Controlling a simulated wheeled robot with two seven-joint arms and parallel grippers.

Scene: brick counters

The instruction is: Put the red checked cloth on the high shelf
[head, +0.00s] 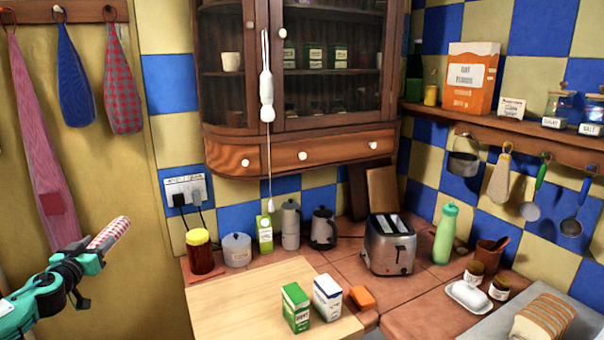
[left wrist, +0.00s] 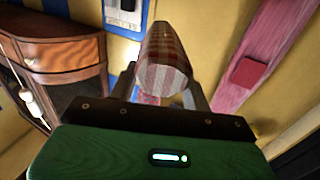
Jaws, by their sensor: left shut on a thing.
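The red checked cloth (head: 110,233) is a rolled red-and-white bundle, held up at the left in front of the yellow wall. It also shows in the left wrist view (left wrist: 163,60), between the two fingers. My left gripper (head: 92,250) is shut on it; its fingers also show in the left wrist view (left wrist: 163,92). A wooden wall shelf (head: 520,138) runs along the right wall, well away from the cloth, with goods along it. The glass-fronted wall cabinet (head: 300,135) holds shelves behind closed doors. My right gripper is out of view.
Hanging cloths (head: 40,130) and a red checked mitt (head: 122,85) hang from a peg rail. On the counter stand a toaster (head: 390,245), a green bottle (head: 445,233), jars and a board (head: 230,300) with boxes. A white pull (head: 266,95) hangs before the cabinet.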

